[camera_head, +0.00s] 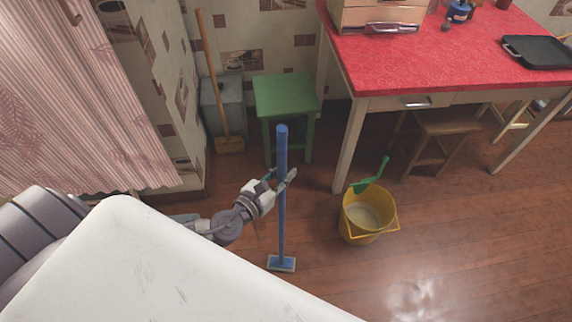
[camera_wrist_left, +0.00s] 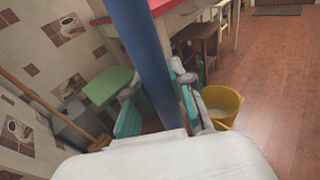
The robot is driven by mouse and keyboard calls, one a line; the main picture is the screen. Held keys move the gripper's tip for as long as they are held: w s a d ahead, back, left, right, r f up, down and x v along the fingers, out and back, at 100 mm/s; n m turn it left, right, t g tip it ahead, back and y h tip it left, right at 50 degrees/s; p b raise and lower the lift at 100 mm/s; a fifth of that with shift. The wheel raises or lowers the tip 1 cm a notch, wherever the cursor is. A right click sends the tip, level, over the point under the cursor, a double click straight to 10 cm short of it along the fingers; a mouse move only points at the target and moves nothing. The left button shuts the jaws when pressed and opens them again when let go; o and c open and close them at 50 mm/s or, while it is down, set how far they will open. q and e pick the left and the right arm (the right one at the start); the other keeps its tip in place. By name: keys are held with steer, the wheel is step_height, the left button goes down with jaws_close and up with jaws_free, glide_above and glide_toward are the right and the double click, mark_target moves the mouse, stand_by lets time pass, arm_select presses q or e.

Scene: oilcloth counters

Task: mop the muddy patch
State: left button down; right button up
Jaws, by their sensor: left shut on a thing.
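A mop with a blue handle (camera_head: 282,150) stands nearly upright, its flat blue-and-grey head (camera_head: 281,264) at the floor. My left gripper (camera_head: 280,183) is shut around the handle, below its top end. In the left wrist view the blue handle (camera_wrist_left: 145,55) passes between the fingers of my left gripper (camera_wrist_left: 160,100). I cannot make out a clear muddy patch. A bright, glossy spot on the floor (camera_head: 420,292) at the lower right looks like reflected light. My right gripper is in neither view.
A yellow bucket (camera_head: 367,219) with a green-handled tool (camera_head: 371,176) in it stands right of the mop. A green stool (camera_head: 286,95), a broom (camera_head: 209,75) and a grey bin (camera_head: 221,103) are behind. A red-topped table (camera_head: 440,55) stands back right. Floor at lower right is clear.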

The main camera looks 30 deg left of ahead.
arm_select(q)
steer(key=shift+s+d, duration=0.1)
steer(key=shift+s, duration=0.1)
steer(key=s, duration=0.3)
steer(key=shift+s+d, duration=0.15)
steer(key=shift+d, duration=0.2)
stand_by(0.3)
steer(key=a, duration=0.1)
steer(key=s+a+b, duration=0.1)
steer(key=a, duration=0.1)
steer(key=shift+s+r, duration=0.15)
steer(key=shift+s, duration=0.1)
